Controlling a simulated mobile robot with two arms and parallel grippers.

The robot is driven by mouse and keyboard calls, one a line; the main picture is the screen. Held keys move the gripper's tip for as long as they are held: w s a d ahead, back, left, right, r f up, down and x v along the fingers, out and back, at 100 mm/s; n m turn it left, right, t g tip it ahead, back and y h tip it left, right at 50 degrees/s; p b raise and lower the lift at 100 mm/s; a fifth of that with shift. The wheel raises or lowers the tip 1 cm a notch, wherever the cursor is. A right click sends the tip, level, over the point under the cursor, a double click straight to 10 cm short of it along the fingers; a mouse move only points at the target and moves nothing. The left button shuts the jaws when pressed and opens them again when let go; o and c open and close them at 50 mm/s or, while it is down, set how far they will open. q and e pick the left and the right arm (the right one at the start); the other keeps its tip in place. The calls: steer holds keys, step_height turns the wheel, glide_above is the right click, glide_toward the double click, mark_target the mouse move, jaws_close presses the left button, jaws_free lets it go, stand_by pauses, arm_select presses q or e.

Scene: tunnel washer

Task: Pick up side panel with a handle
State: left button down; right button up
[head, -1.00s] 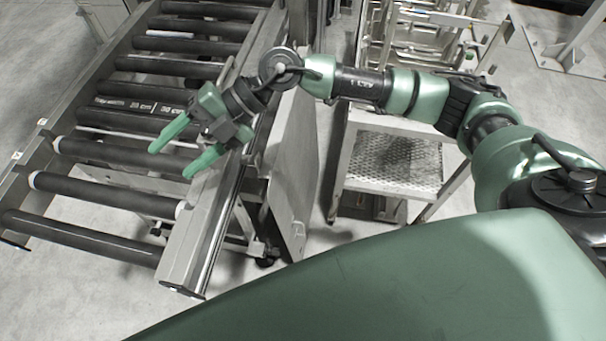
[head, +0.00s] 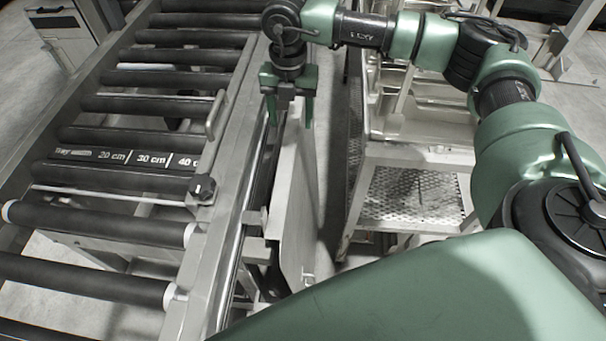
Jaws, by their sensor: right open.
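A flat grey metal side panel (head: 300,220) stands upright along the right side of the roller conveyor. My right gripper (head: 290,110) is open and points down over the panel's upper edge, one green finger to each side of it in the picture. Nothing is held in it. I cannot tell whether the fingers touch the panel. No handle shows clearly on the panel. A metal bar handle (head: 215,115) shows on the conveyor's near rail, left of the gripper. My left gripper is not in view.
The roller conveyor (head: 120,205) with dark rollers fills the left. A black knob (head: 203,188) sits on its rail. A metal rack with a perforated shelf (head: 410,195) stands to the right, with a narrow floor gap between it and the panel.

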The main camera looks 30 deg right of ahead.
mark_target(290, 139)
steer(key=shift+w+f, duration=0.15)
steer(key=shift+f, duration=0.35)
steer(key=shift+w+f+p, duration=0.2)
steer(key=shift+f+p, duration=0.1)
steer(key=shift+f, duration=0.95)
step_height(290, 139, down, 4)
steer(key=shift+w+f+p, duration=0.1)
steer(key=shift+f+p, duration=0.1)
steer(key=shift+p, duration=0.6)
steer(key=shift+d+f, duration=0.1)
steer(key=shift+f, duration=0.15)
jaws_close()
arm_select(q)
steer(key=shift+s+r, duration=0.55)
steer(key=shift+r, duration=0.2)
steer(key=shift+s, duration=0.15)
arm_select(e)
steer(key=shift+r, duration=0.1)
